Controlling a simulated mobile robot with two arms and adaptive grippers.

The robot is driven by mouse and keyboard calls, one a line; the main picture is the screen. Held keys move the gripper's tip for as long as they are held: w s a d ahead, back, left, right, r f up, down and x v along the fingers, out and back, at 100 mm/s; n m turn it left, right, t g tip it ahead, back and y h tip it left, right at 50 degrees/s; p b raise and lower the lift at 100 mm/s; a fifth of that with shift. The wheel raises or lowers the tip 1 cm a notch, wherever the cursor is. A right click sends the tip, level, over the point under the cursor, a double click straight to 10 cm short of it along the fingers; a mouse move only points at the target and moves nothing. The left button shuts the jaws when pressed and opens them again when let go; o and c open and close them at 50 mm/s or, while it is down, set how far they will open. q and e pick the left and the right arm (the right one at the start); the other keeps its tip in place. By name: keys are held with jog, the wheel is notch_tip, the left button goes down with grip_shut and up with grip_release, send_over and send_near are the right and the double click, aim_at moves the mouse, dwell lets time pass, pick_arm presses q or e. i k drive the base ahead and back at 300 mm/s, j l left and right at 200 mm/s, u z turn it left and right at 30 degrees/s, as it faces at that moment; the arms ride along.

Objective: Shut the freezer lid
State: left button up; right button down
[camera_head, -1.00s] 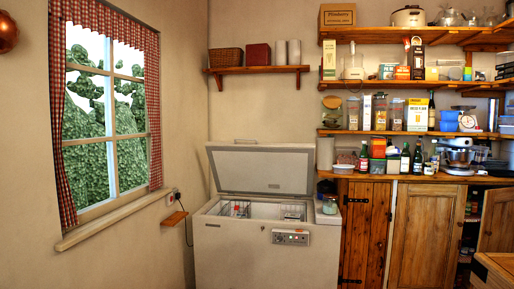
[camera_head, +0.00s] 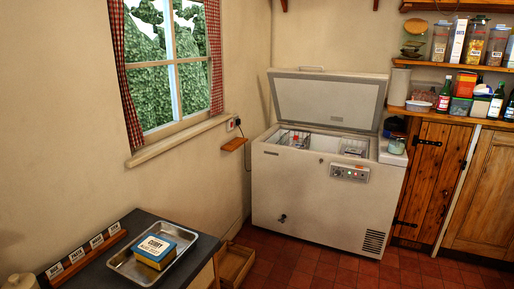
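The white chest freezer (camera_head: 308,196) stands against the back wall, right of the window corner. Its lid (camera_head: 329,100) is raised and leans back toward the wall, with a handle on its top edge. The open top shows wire baskets (camera_head: 292,138) inside; their contents are too small to make out. A control panel with small lights (camera_head: 349,173) is on the front. A glass jar (camera_head: 397,146) sits on the fixed right end of the freezer top. Neither of my grippers is in view.
A dark counter (camera_head: 191,257) at the lower left holds a metal tray (camera_head: 126,266) with a blue and yellow box (camera_head: 154,251). A wooden crate (camera_head: 236,262) lies on the floor beside it. Red tiled floor (camera_head: 310,268) is clear before the freezer. Wooden cupboards (camera_head: 481,193) stand right.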

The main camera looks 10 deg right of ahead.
aim_at(347, 101)
jog(key=i+l+z, duration=0.45)
jog(key=i, duration=0.3)
jog(key=i+z, duration=0.4)
jog(key=i, duration=0.35)
jog(key=i+u, duration=0.15)
jog(key=i, duration=0.4)
jog(key=i+l+u, duration=0.15)
jog(key=i, duration=0.4)
jog(key=i+l+u, duration=0.15)
jog(key=i, duration=0.4)
